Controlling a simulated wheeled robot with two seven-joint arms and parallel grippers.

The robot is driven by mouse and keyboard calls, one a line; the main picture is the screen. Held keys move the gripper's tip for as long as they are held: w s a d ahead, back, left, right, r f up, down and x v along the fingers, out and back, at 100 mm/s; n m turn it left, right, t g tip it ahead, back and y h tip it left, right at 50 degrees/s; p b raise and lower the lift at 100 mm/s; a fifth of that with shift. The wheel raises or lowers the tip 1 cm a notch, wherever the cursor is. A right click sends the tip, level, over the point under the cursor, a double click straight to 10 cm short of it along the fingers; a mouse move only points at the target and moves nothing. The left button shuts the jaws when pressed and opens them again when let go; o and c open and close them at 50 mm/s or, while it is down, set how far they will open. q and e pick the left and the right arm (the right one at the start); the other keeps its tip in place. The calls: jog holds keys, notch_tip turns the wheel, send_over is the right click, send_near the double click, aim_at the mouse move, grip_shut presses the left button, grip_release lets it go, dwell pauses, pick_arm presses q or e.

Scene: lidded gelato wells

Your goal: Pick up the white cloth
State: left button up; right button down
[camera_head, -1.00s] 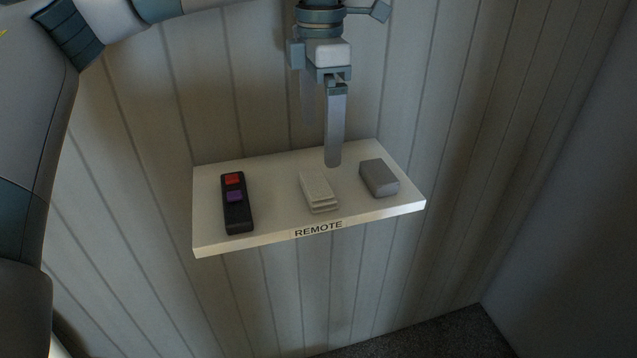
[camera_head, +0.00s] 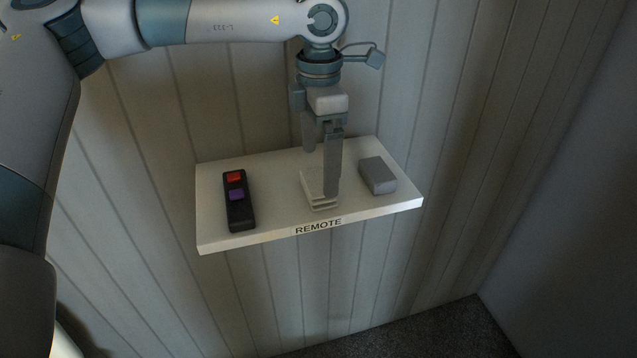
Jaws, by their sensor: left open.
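The white cloth (camera_head: 314,190) lies folded in layers on the middle of a white wall shelf (camera_head: 275,215) labelled REMOTE. My left gripper (camera_head: 320,175) points down from above, right over the cloth. Its jaws are open. The near finger hangs in front of the cloth's right part and hides some of it; the far finger ends higher in the picture, behind the cloth. I cannot tell whether either finger touches the cloth. My right gripper is not in view.
A black remote (camera_head: 238,208) with a red and a purple button lies left of the cloth on the shelf. A grey block (camera_head: 378,176) lies to the right. Bare shelf separates both from the cloth. A panelled wall (camera_head: 420,110) stands behind.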

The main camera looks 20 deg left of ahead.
aim_at(318, 181)
pick_arm(q)
notch_tip(318, 181, down, 3)
jog(key=shift+s+r+p, duration=0.1)
jog(key=shift+p, duration=0.7)
jog(key=shift+f, duration=0.55)
jog(key=c, duration=1.1)
